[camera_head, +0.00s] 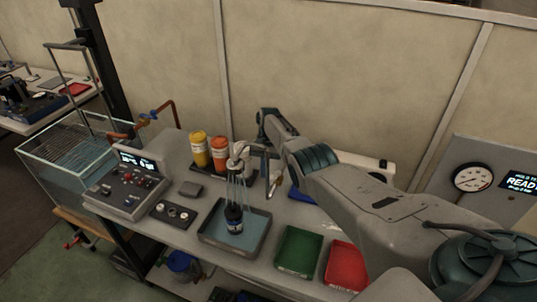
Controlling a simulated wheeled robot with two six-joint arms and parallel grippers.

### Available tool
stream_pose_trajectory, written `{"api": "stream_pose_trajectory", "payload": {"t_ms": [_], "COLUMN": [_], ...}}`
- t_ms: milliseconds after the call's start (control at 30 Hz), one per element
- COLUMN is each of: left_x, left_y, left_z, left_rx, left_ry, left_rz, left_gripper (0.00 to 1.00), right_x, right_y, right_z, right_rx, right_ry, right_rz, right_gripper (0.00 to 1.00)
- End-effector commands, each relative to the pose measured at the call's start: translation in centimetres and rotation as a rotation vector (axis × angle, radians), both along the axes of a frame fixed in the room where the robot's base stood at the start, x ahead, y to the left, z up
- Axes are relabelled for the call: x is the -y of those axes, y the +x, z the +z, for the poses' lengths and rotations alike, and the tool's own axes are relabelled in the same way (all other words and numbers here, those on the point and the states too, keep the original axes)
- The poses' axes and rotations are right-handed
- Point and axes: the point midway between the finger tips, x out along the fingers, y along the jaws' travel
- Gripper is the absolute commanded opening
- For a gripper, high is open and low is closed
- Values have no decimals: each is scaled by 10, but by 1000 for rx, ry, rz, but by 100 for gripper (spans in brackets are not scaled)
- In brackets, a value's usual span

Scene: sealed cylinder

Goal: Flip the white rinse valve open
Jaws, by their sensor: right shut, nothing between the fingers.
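The white rinse valve and spout (239,151) stand over the grey tray (204,236) at the middle of the bench. Pale streams run down from the spout onto a dark bottle (233,214) standing in the tray. The valve's lever is too small to make out clearly. My right arm reaches in from the right, and my right gripper (257,150) is shut and empty, close beside the valve on its right. I cannot tell whether it touches the valve. My left gripper is not in view.
A yellow bottle (199,149) and an orange bottle (220,154) stand left of the spout. A control box (128,185) and a glass tank (62,155) are at the left. A green tray (299,251) and a red tray (346,265) lie right. A gauge (472,178) is far right.

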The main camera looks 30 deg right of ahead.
Motion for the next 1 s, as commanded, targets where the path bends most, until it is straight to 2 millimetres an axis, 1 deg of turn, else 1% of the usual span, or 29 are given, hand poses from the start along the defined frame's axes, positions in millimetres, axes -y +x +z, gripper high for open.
{"api": "stream_pose_trajectory", "payload": {"t_ms": [133,267,600,700,800,1000], "left_x": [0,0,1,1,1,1], "left_y": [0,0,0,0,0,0], "left_z": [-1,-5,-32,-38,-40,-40], "left_rx": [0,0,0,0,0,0], "left_ry": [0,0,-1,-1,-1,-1], "left_rz": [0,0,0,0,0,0], "left_gripper": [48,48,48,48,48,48], "right_x": [1,5,23,26,27,28], "right_y": [1,6,23,26,28,28], "right_z": [2,16,76,88,96,100], "right_rx": [1,3,2,2,0,-1], "right_ry": [-1,-1,-1,-1,0,0], "right_rz": [0,0,0,0,0,0], "right_gripper": [0,0,0,0,0,0]}}
